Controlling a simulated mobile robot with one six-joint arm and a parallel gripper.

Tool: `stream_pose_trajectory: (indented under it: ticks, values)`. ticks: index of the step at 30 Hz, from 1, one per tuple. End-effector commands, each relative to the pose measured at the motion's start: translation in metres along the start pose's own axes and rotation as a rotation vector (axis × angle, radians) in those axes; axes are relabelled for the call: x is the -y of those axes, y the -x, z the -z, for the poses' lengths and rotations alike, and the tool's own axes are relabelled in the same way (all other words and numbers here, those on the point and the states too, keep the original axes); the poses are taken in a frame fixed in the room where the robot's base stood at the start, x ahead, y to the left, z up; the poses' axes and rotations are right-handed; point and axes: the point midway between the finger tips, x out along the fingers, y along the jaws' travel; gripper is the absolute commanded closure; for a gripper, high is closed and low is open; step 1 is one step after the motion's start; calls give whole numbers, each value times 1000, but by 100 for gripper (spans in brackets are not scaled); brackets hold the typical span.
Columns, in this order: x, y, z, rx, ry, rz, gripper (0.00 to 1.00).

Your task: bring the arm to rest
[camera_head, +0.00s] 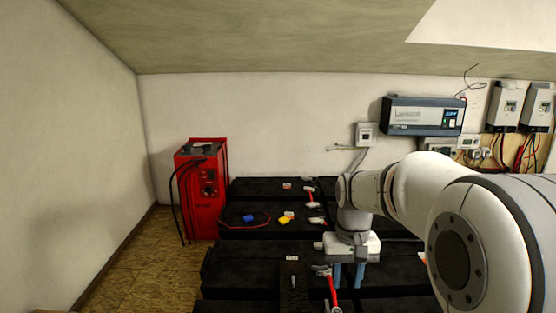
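My arm reaches in from the right side of the head view, bent at the elbow, with its wrist hanging down over the black batteries (240,262). My gripper (348,274) points downward above the front batteries, its two bluish fingers set a little apart. I see nothing between the fingers. The fingertips are close to the battery top; whether they touch it cannot be told. A red cable (332,290) lies just left of the fingers.
A red charger cabinet (207,200) with black cables stands at the left. A yellow piece (285,220) and a blue piece (249,218) lie on the middle battery. A blue-grey inverter (423,115) and wall boxes (503,106) hang behind. The wooden floor at left (140,270) is clear.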

Motion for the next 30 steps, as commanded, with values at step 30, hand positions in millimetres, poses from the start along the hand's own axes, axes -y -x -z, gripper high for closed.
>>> stream_pose_trajectory:
  ticks: [30]
  values:
    - [0, -1, -170, -273, 9, -3, 67]
